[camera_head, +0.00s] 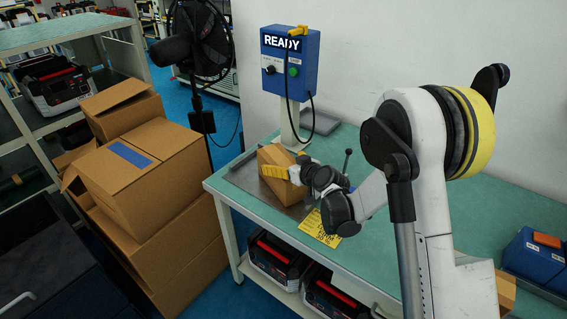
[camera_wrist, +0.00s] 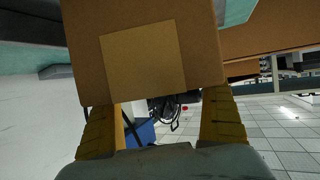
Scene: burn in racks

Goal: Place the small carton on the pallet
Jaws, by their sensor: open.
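The small carton (camera_head: 283,180) is a brown box at the left end of the green workbench, over a grey metal plate (camera_head: 238,172). It looks tilted in the head view; whether it touches the plate is unclear. My gripper (camera_head: 276,173) has its yellow fingers at the carton. In the wrist view the carton (camera_wrist: 145,60) fills the upper middle, with a paler square on its face. The open fingers (camera_wrist: 162,110) stand toward its left and right edges, and contact cannot be told. I cannot make out a pallet in either view.
Large brown cartons (camera_head: 145,180) are stacked left of the workbench (camera_head: 370,255). A blue READY box (camera_head: 290,62) on a post stands behind the small carton. A yellow label (camera_head: 319,228) lies on the bench, and blue bins (camera_head: 536,256) sit at right. A black fan (camera_head: 200,40) stands behind.

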